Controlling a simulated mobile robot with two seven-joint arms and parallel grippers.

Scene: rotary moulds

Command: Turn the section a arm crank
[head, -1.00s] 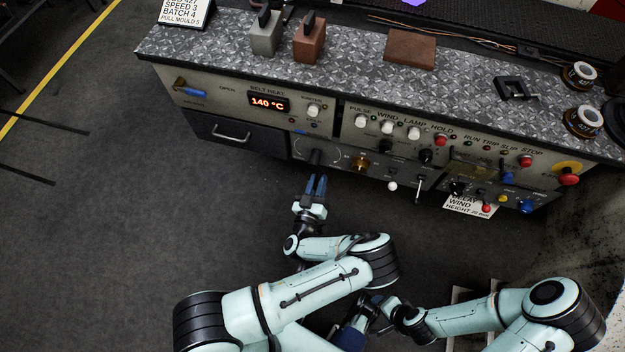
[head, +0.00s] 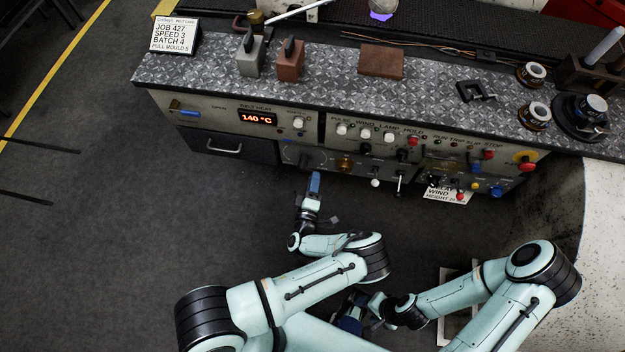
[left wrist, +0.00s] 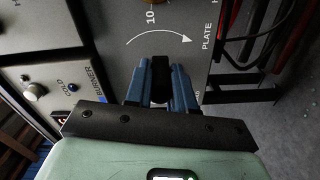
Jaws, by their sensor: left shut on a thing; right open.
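The handle stands out from a grey plate (left wrist: 190,18) marked with a curved arrow, a "10" and the word PLATE. I cannot read a section A label, so I cannot confirm this handle is the arm crank. My right gripper (head: 352,314) is open, low in the head view, away from the panel and partly hidden by arm links.
A lever with a white ball (head: 375,183) and a thin crank (head: 399,184) stick out to the right of the held handle. A red stop button (head: 527,167) is further right. Metal blocks (head: 250,57) stand on the bench top.

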